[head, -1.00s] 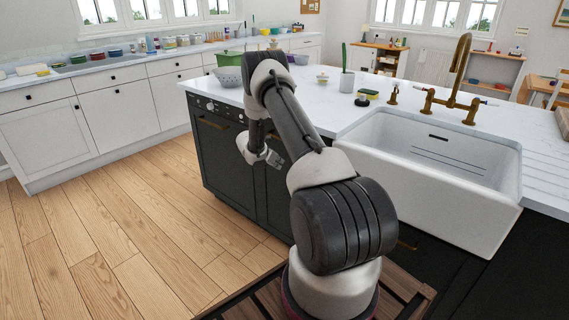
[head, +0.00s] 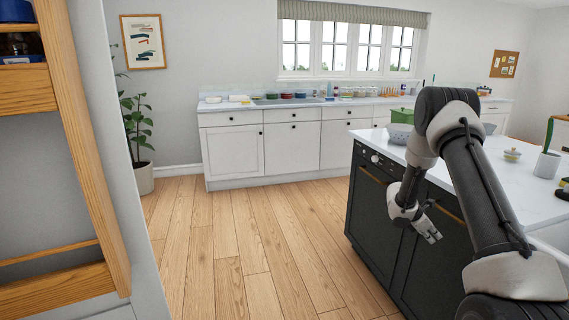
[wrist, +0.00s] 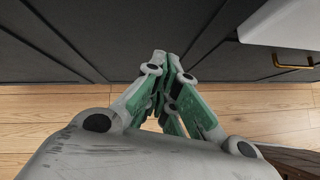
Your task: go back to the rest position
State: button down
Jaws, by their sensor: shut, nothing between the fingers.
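My gripper (head: 432,236) hangs at the end of my folded arm on the right of the head view, in front of the dark island cabinet (head: 385,215). In the wrist view my gripper (wrist: 167,58) is shut, its fingertips together with nothing between them. Beyond the fingertips is the dark cabinet front (wrist: 60,50), with wooden floor below it. I cannot tell how far the fingertips are from the cabinet.
White cabinets (head: 232,152) line the back wall. A wooden shelf (head: 108,190) stands close on the left. The floor (head: 240,250) between is clear.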

jog(key=s+a+r+m+g+y, duration=0.2)
jog(key=s+a+r+m, duration=0.1)
jog(key=s+r+m, duration=0.45)
jog(key=s+a+r+m+g+y, duration=0.1)
jog(key=s+a+r+m+g, duration=0.2)
jog(key=s+r, duration=0.65)
jog(key=s+a+r+m+t+y, duration=0.3)
jog(key=s+a+r+t, duration=0.1)
jog(key=s+a+r, duration=0.4)
jog(key=s+a+r+m+t+y, duration=0.2)
jog(key=s+a+r+t, duration=0.3)
jog(key=s+a+r, duration=0.3)
jog(key=s+r+m, duration=0.1)
jog(key=s+r, duration=0.2)
jog(key=s, duration=0.2)
jog(key=shift+s+a+m+y, duration=0.15)
jog(key=shift+a+m+y, duration=0.2)
jog(key=shift+y, duration=0.05)
